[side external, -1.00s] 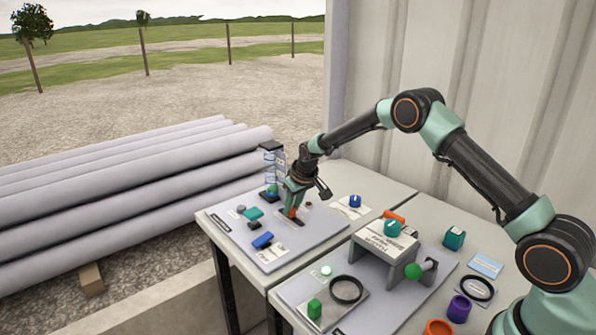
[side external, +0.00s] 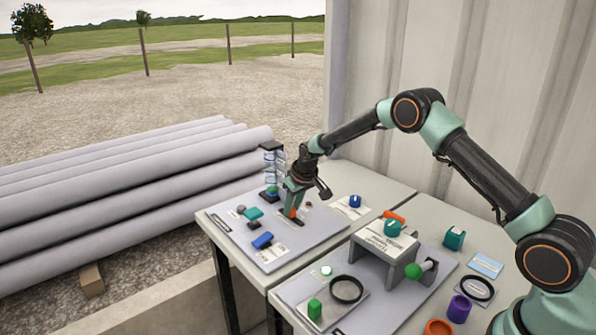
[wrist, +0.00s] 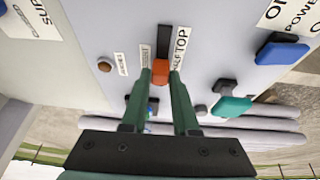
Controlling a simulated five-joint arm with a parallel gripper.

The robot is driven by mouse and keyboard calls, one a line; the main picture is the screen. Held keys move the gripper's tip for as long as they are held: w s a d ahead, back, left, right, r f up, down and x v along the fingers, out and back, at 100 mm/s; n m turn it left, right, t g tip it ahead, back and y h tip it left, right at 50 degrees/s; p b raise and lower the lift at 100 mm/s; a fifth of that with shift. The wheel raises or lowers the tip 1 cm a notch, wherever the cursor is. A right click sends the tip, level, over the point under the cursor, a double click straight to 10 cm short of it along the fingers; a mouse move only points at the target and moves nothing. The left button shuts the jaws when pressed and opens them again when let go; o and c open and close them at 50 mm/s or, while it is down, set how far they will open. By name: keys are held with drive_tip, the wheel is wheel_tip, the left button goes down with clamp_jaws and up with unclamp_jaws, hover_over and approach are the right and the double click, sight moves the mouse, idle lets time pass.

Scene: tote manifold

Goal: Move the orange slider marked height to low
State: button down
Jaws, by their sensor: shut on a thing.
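The orange slider (wrist: 160,72) stands in a dark slot (wrist: 163,38) on a grey panel. In the wrist view the open part of the slot runs up from it. A label reading HALF and TOP lies right of the slot, and another small label lies left. The slider is beside or just below HALF; no LOW mark is readable. My gripper (wrist: 160,76) is shut on the slider, with one finger on each side. In the side view my gripper (side external: 291,208) is low over the panel, and the orange slider shows between its fingers.
A blue switch (side external: 262,240) and a teal knob (side external: 253,213) sit on the same panel (side external: 225,241), left of my gripper. A clear stacked holder (side external: 274,162) stands close behind it. A nearer panel (side external: 295,293) carries a raised housing and a black ring.

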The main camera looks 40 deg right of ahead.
sight(281, 210)
drive_tip(key=shift+w+d, duration=0.1)
drive_tip(key=shift+d, duration=0.05)
drive_tip(key=shift+w+r, duration=0.1)
drive_tip(key=shift+w, duration=1.85)
drive_tip(key=c, duration=0.7)
unclamp_jaws()
drive_tip(key=shift+s, duration=0.1)
drive_tip(key=shift+r, duration=0.15)
drive_tip(key=v, duration=1.1)
drive_tip(key=shift+s+r, duration=0.25)
drive_tip(key=shift+r, duration=0.05)
